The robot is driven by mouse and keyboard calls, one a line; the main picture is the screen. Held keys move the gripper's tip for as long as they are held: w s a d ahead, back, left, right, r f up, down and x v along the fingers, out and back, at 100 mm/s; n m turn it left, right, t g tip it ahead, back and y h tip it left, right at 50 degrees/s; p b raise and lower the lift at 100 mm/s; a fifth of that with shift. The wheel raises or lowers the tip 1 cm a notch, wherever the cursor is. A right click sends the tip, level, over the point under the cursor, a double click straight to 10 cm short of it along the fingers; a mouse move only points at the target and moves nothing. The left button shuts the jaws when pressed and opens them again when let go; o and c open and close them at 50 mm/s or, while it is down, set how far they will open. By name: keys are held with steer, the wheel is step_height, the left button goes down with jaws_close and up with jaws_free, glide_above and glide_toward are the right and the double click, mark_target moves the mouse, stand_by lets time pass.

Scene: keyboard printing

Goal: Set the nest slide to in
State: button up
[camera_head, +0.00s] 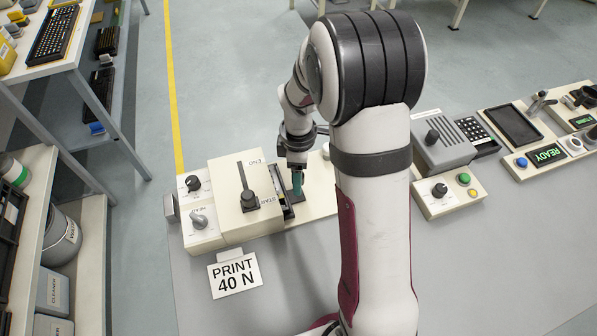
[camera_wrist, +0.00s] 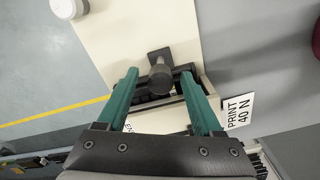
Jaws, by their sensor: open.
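My gripper (camera_head: 297,184) points down over the cream base plate, just right of the printing box, in the head view. In the wrist view its two green fingers stand apart, with the gripper (camera_wrist: 159,73) open around a dark round knob (camera_wrist: 160,79). The knob rises from a small dark square plate and looks like the nest slide's handle. Gaps show on both sides of it, and I cannot tell whether a finger touches it. A dark nest (camera_head: 284,205) lies against the box's right side. The fingers hide the knob in the head view.
The cream box (camera_head: 228,218) carries a START–END slider knob (camera_head: 250,200) on its top. A PRINT 40 N card (camera_head: 236,274) stands in front. A panel with a black dial (camera_head: 193,183) is at left. My arm hides the middle of the bench.

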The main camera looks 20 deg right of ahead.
steer(key=shift+r, duration=0.1)
step_height(320, 180, up, 16)
steer(key=shift+n, duration=0.5)
step_height(320, 180, down, 15)
stand_by(0.3)
jaws_close()
stand_by(1.3)
